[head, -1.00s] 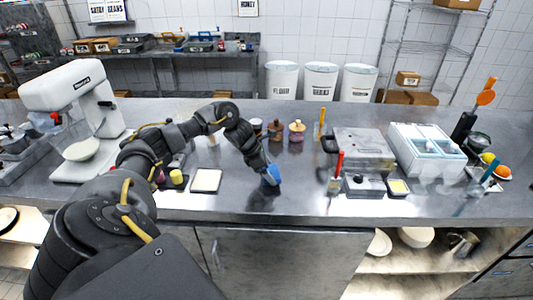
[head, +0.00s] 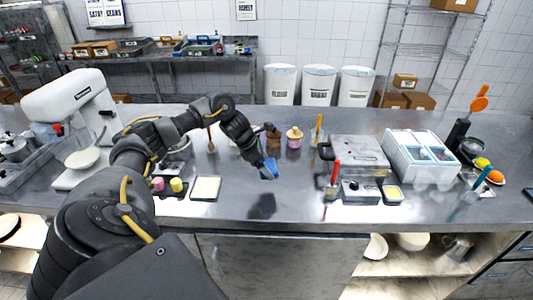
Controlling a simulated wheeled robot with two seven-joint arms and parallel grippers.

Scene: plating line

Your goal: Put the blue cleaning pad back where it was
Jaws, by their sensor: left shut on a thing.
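The blue cleaning pad (head: 269,170) is in the jaws of my left gripper (head: 266,165), over the middle of the steel counter (head: 290,207). A dark reflection shows on the counter below it. I cannot tell for sure whether the pad touches the surface. The gripper is shut on the pad and partly hides it. My right gripper is not in view.
A white square board (head: 205,188) lies left of the pad. A pink-topped jar (head: 294,138) stands behind it. A red-handled brush (head: 333,180), a small grey device (head: 360,191) and a steel box (head: 358,155) stand to the right. The counter front is clear.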

